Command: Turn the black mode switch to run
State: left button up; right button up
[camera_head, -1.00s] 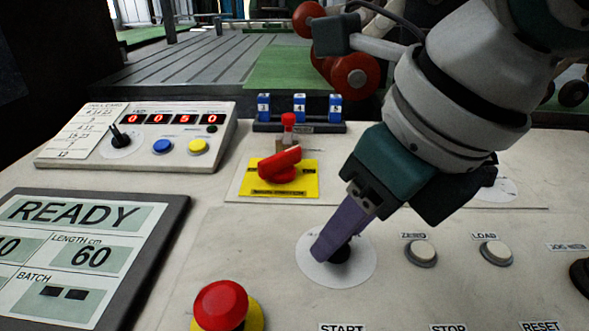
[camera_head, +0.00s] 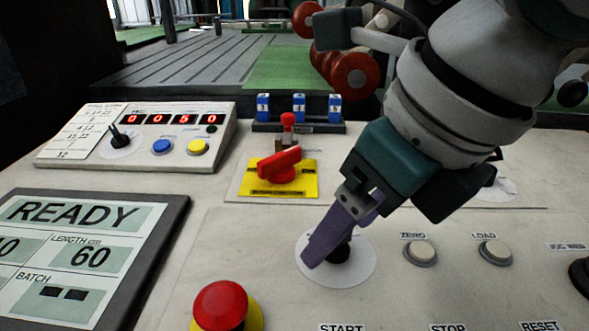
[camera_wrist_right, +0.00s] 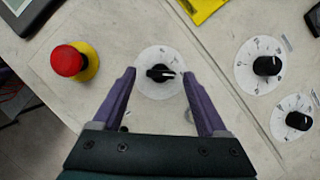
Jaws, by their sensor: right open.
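The black mode switch (camera_head: 339,252) is a round knob on a white dial (camera_head: 366,268) on the control panel, partly hidden by my gripper in the head view. In the right wrist view the knob (camera_wrist_right: 160,73) lies between the tips of my open purple fingers, with a gap on both sides. Its white pointer line points right in that view. The dial's lettering is too small or hidden to read. My right gripper (camera_head: 325,250) is open and empty, its fingers reaching down around the knob; it also shows in the wrist view (camera_wrist_right: 160,72). My left gripper is not in view.
A red emergency button (camera_head: 220,304) stands to the front left of the dial. A READY display (camera_head: 78,212) is at left.

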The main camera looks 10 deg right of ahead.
jog(key=v, duration=0.9)
jog(key=shift+r+p, duration=0.25)
jog(key=shift+p, duration=0.05)
jog(key=shift+s+d, duration=0.1)
jog(key=shift+s, duration=0.15)
